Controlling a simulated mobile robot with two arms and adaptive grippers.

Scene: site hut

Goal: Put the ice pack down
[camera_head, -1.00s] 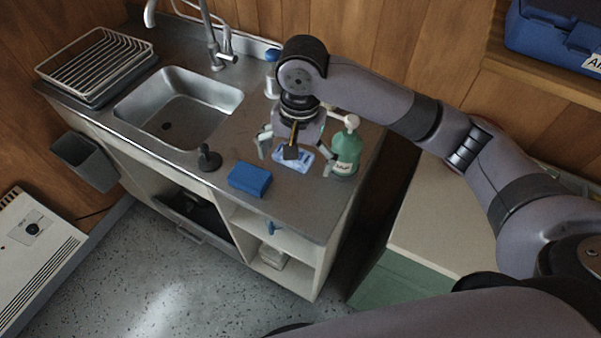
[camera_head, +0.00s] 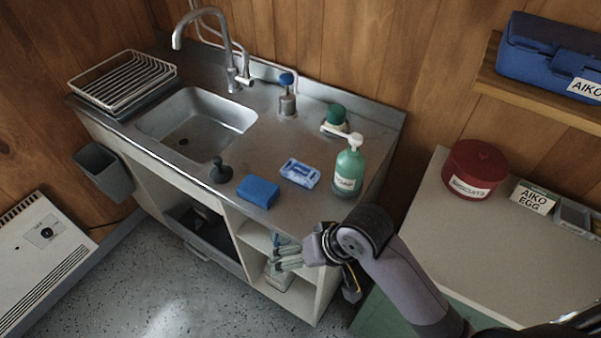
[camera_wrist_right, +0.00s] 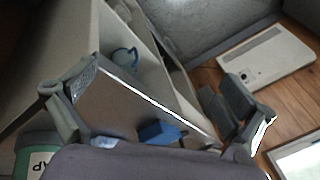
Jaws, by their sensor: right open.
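The ice pack (camera_head: 299,173), a small light-blue and white pack, lies flat on the counter between the blue block and the green soap bottle. A small part of it also shows at the bottom left of the wrist view (camera_wrist_right: 104,142). My right gripper (camera_head: 287,256) is open and empty. It is in front of the cabinet, below the counter's front edge and apart from the ice pack. Its two fingers also show spread in the wrist view (camera_wrist_right: 160,112). My left gripper is not in view.
On the counter (camera_head: 310,208) stand a blue block (camera_head: 258,191), a black plunger-like item (camera_head: 221,171), a green soap bottle (camera_head: 348,172) and a blue-topped dispenser (camera_head: 287,98). The sink (camera_head: 205,120) is at left. A red tin (camera_head: 474,168) stands on the right cabinet.

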